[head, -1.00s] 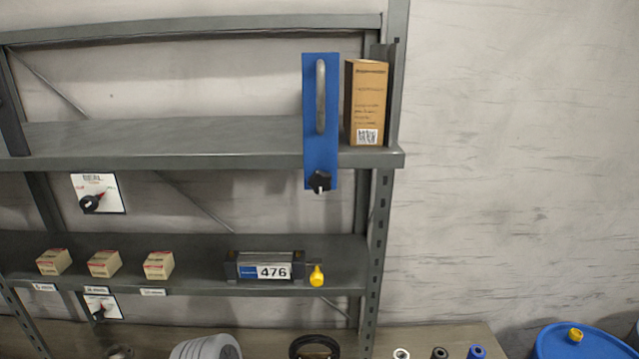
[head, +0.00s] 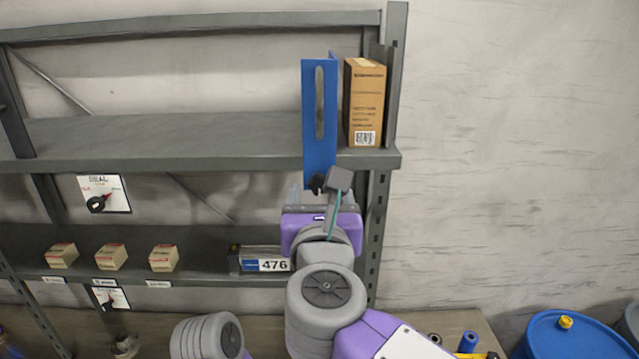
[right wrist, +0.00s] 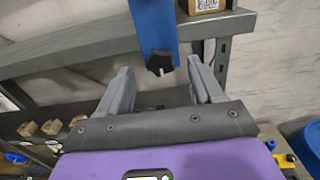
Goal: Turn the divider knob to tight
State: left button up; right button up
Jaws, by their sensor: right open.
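The tall blue divider (head: 319,150) with a long slot stands at the front edge of the upper shelf. Its black knob (head: 316,184) is at its lower end, partly hidden in the head view by my right wrist. In the right wrist view the knob (right wrist: 158,62) shows a white mark pointing down. My right gripper (head: 325,194) is just below the knob in the head view. In the right wrist view the right gripper (right wrist: 160,67) is open, its fingers on either side of the knob with gaps, apparently not touching it. My left gripper is not in view.
A brown box (head: 366,105) stands right of the divider. The lower shelf holds a unit marked 476 (head: 262,260) and small boxes (head: 112,257). Dial panels (head: 104,193) are at the left. A blue barrel (head: 570,335) is at the lower right. Bare wall fills the right.

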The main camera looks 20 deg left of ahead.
aim_at(319, 181)
jog(key=shift+x, duration=1.4)
jog(key=c, duration=1.1)
jog(key=shift+o, duration=0.2)
